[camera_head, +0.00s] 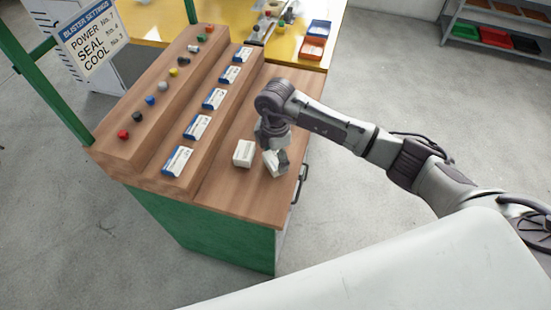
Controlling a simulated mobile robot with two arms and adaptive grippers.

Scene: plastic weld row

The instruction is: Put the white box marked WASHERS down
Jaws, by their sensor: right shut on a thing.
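My right gripper (273,148) is over the near right part of the wooden bench top (225,192), pointing down. It is shut on a small white box (281,161), which looks tilted and is partly hidden by the fingers. I cannot read any marking on it. I cannot tell whether its lower edge touches the bench top. A second white box (243,153) sits on the bench just left of the gripper, apart from it; its marking is not readable either. My left gripper is not in view.
Blue-and-white packs (178,161) line the middle step, and small coloured parts (123,134) line the upper step. A sign (90,38) stands at the back left. Orange and blue bins (312,47) are on the yellow table. The bench top's near end is clear.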

